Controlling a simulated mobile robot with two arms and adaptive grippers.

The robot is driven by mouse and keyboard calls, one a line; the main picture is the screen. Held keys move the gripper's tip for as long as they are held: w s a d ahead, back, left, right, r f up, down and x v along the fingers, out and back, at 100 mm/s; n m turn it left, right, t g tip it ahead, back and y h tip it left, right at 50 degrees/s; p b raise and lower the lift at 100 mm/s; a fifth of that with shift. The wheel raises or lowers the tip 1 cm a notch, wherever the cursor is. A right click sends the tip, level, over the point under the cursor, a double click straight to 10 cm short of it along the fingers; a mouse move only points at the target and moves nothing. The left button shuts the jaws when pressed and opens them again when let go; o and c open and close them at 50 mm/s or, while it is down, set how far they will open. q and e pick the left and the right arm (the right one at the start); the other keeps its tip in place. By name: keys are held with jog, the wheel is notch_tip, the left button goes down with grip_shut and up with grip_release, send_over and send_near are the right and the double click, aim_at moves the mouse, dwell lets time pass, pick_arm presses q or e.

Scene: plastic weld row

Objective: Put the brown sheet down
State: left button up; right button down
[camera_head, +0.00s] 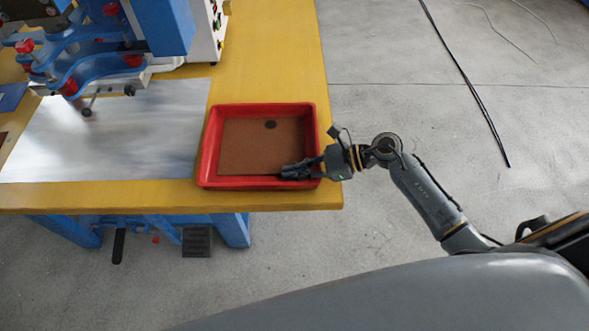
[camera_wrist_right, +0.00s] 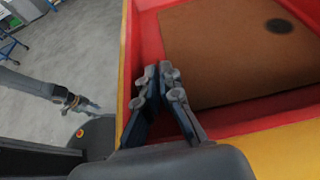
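The brown sheet (camera_head: 255,148) is flat and rectangular, with a dark round spot near one edge. It appears inside the red tray (camera_head: 207,150), seemingly lying on its floor. The sheet (camera_wrist_right: 225,55) and tray (camera_wrist_right: 145,35) also show in the right wrist view. My right gripper (camera_head: 284,172) reaches over the tray's right side to the sheet's near right corner. In the right wrist view its fingertips (camera_wrist_right: 160,72) are close together beside the sheet's edge; whether they touch or pinch it is unclear. My left gripper (camera_wrist_right: 85,104) is small there, its fingers unclear.
The tray stands near the front right corner of a yellow table (camera_head: 275,60). A shiny grey plate (camera_head: 150,135) lies to its left, below a blue machine (camera_head: 80,50). Open concrete floor (camera_head: 400,80) with a black cable (camera_head: 465,80) is to the right.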

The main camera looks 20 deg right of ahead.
jog(key=c, duration=1.8)
grip_release()
jog(key=shift+d+r, duration=0.1)
jog(key=shift+d, duration=0.05)
jog(key=b+v, duration=0.1)
jog(key=v, duration=0.9)
jog(key=shift+s+d+r+b, duration=0.1)
jog(key=shift+d+b, duration=0.15)
jog(key=shift+b, duration=0.05)
jog(key=shift+s+d+r, duration=0.1)
jog(key=shift+d+r, duration=0.2)
jog(key=shift+d, duration=0.2)
